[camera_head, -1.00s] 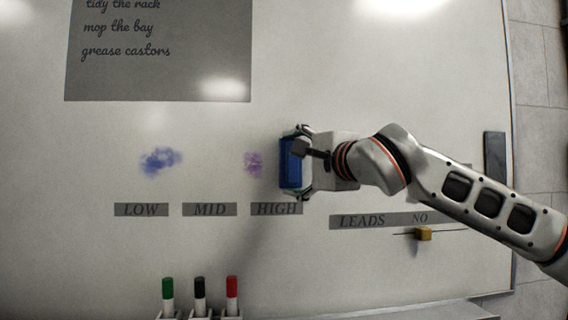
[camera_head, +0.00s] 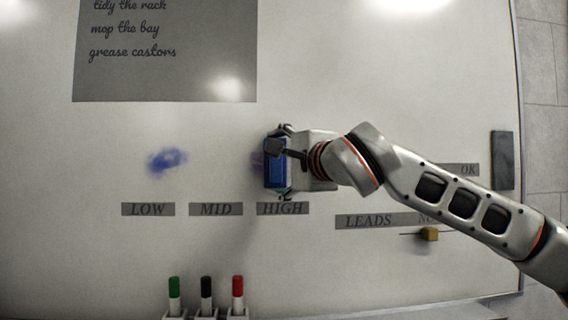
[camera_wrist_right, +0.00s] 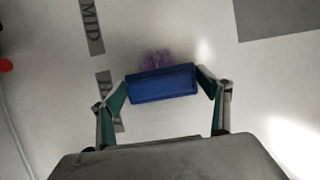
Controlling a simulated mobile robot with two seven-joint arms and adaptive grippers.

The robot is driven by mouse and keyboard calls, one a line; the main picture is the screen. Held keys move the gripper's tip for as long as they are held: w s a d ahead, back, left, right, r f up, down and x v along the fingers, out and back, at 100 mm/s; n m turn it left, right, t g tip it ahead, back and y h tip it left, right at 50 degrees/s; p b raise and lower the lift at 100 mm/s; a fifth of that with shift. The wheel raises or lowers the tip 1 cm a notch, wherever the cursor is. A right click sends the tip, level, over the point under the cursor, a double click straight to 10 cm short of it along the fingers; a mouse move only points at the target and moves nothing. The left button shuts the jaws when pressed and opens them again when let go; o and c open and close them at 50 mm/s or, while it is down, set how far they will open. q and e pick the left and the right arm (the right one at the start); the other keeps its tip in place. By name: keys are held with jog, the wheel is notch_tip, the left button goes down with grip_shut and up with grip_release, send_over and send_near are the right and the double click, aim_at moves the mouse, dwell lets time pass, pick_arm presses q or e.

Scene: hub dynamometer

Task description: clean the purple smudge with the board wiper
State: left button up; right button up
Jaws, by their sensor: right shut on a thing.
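My right gripper (camera_head: 284,163) is shut on the blue board wiper (camera_head: 275,172), just above the HIGH label. In the right wrist view the wiper (camera_wrist_right: 162,84) sits between the two fingers of the gripper (camera_wrist_right: 163,92). The purple smudge (camera_head: 257,162) shows only as a thin strip at the wiper's left edge; the wiper hides the rest. In the right wrist view the smudge (camera_wrist_right: 155,60) shows just beyond the wiper's far edge. I cannot tell whether the wiper touches the board. My left gripper is not in view.
A blue smudge (camera_head: 167,161) is on the whiteboard above the LOW label (camera_head: 147,209). Green, black and red markers (camera_head: 206,290) stand in holders along the bottom. A yellow piece (camera_head: 430,235) is below the LEADS label (camera_head: 368,221). A dark grey panel (camera_head: 502,160) is at the right edge.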

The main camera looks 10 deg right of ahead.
jog(key=shift+a+f, duration=0.1)
jog(key=shift+a, duration=1.95)
jog(key=shift+w+a+f+b, duration=0.1)
jog(key=shift+a+b, duration=0.2)
jog(key=shift+a, duration=0.5)
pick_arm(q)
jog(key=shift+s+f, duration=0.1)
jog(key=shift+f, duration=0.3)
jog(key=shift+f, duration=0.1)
pick_arm(e)
jog(key=shift+s, duration=0.75)
jog(key=b, duration=0.1)
send_near(243, 164)
jog(key=a, duration=0.2)
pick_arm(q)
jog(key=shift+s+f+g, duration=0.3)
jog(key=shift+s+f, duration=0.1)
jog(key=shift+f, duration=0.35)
pick_arm(e)
jog(key=shift+s+a, duration=0.25)
jog(key=shift+s, duration=0.05)
